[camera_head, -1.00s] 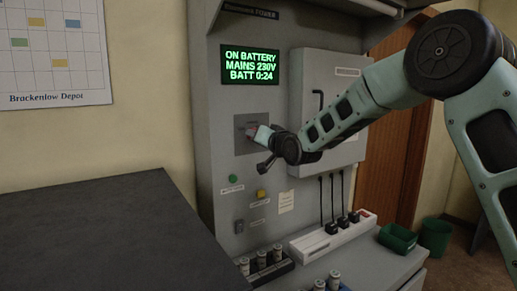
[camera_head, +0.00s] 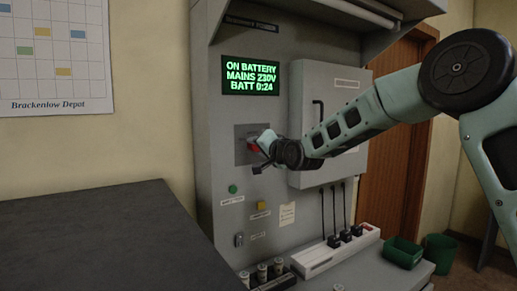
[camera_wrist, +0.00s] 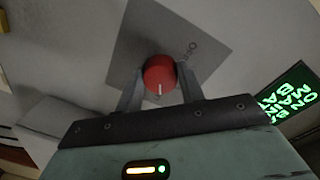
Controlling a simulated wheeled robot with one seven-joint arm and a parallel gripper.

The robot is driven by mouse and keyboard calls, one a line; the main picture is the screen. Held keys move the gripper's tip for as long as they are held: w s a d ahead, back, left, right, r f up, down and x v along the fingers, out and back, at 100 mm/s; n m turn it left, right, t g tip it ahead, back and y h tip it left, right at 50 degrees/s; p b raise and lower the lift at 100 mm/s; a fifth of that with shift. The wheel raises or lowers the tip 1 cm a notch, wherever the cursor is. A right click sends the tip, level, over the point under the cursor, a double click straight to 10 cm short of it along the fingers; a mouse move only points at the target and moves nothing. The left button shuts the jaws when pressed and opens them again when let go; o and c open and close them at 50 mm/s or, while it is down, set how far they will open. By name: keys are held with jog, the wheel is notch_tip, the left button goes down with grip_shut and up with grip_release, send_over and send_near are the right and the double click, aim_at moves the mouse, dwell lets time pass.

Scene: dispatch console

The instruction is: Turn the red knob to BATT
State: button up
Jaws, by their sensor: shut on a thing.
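The red knob (camera_wrist: 159,72) sits on a grey square plate (camera_wrist: 125,45) on the console front. A white line on the knob points toward the bottom of the wrist view. My gripper (camera_wrist: 160,86) is shut on the knob, one finger on each side. In the head view, the red knob (camera_head: 252,148) shows partly behind my gripper (camera_head: 262,145), on its plate (camera_head: 240,155). The display (camera_head: 250,76) reads ON BATTERY, MAINS 230V, BATT 0:24.
A grey cabinet box with a handle (camera_head: 345,85) juts out right of the knob. Below are a green button (camera_head: 233,189), a yellow button (camera_head: 262,205) and a power strip (camera_head: 325,255) with plugs. A dark surface (camera_head: 90,240) fills the lower left.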

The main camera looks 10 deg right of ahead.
jog(key=shift+c, duration=0.2)
jog(key=o, duration=1)
jog(key=f+b+v, duration=0.1)
jog(key=b+v, duration=0.3)
jog(key=v, duration=1.3)
jog(key=shift+s+r, duration=0.2)
jog(key=shift+r, duration=0.2)
